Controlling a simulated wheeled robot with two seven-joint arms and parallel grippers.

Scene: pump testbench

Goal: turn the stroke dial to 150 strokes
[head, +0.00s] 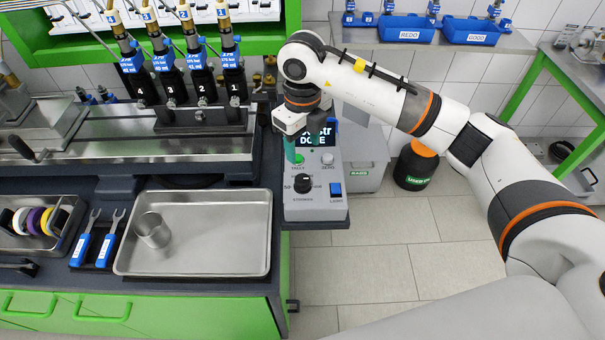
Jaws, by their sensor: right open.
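The stroke dial (302,183) is a black knob on the sloped front of a light grey control box at the bench's right corner. Markings sit around it, but its setting is too small to read. Above it are a green button (297,159) and a grey button (327,159); a blue switch (336,190) is at its right. The box's display (318,138) is partly hidden by my right gripper and reads something ending in "str" and "DONE". My right gripper (302,150) is open above the box's upper part, near the green button, apart from the dial. My left gripper is not in view.
A steel tray (215,265) with a metal cup (152,231) lies left of the box. Numbered injectors (200,85) stand on the test bench behind. Blue bins (408,30) sit on a back shelf.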

